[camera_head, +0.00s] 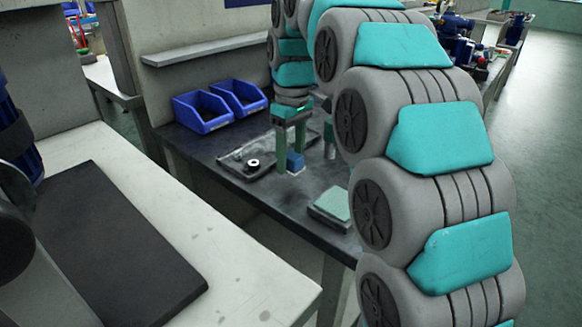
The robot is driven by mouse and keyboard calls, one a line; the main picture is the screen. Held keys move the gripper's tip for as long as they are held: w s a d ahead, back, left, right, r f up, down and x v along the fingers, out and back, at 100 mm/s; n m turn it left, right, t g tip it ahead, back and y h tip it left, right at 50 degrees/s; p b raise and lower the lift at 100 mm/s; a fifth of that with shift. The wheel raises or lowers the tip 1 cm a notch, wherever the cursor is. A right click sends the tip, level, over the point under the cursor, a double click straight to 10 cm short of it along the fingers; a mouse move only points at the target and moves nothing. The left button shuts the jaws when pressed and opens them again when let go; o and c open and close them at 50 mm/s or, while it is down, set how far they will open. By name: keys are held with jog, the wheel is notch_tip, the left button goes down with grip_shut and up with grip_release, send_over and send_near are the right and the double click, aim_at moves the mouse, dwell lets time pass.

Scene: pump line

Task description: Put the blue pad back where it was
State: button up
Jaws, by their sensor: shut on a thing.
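The pad is low, close to the bench top, beside a pale patch. I cannot tell whether it touches the surface. Part of the pad is hidden by the fingers.
A dark tray (234,161) with a pale ring (253,163) lies left of my gripper. A green-topped block (333,205) sits near the bench's front edge. Two blue bins (202,111) (240,96) stand behind. A pale table (228,262) with a black mat (112,250) is in front.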

aim_at(291, 170)
jog(key=shift+f, duration=1.6)
jog(key=shift+f, duration=0.15)
jog(key=o, duration=1.3)
jog(key=shift+w+r, duration=0.1)
jog(key=shift+r, duration=0.6)
jog(key=shift+d+r, duration=0.15)
jog(key=shift+r, duration=3.1)
